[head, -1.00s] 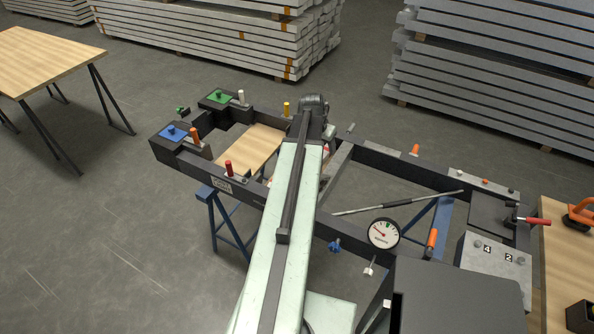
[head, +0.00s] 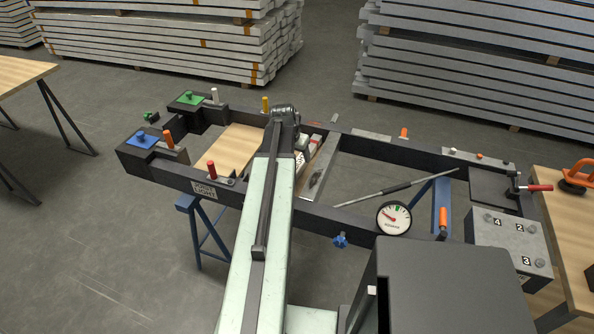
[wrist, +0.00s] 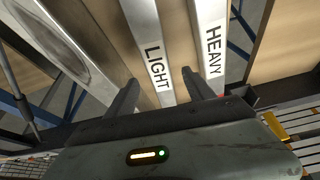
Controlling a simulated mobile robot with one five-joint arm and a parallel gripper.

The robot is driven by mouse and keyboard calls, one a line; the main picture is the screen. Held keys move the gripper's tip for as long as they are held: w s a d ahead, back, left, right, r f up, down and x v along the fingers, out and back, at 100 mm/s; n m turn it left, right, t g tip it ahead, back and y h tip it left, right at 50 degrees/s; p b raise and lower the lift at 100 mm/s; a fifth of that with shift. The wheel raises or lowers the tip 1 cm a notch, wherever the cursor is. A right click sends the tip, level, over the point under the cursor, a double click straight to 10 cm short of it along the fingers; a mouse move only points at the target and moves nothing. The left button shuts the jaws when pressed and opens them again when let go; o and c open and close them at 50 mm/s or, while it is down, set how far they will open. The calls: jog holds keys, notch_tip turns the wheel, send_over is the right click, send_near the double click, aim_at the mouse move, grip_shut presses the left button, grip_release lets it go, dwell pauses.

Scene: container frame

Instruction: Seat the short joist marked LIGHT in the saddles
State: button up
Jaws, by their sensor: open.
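The short joist marked LIGHT (wrist: 146,50) is a pale bar in the wrist view, with black lettering near its close end. My gripper (wrist: 160,77) is open, with one dark finger on each side of this joist. Contact between fingers and joist cannot be told. The joist marked HEAVY (wrist: 211,38) lies just to the right, outside the right finger. In the head view my arm hides most of the joists, and my gripper's fingers do not show. I cannot pick out the saddles for certain.
A dark frame (head: 358,222) surrounds the work area, with a wooden board (head: 228,147) at its left. A metal crossbar (head: 318,172) lies right of my arm. A dial gauge (head: 393,217) and a numbered block (head: 508,238) are at the right. Joist stacks stand behind.

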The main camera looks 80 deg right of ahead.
aim_at(299, 162)
jog(key=shift+f, duration=0.2)
jog(key=b+x, duration=0.5)
jog(key=shift+a+f, duration=0.15)
jog(key=shift+f, duration=0.1)
jog(key=shift+r, duration=0.2)
jog(key=shift+c, duration=0.6)
grip_shut()
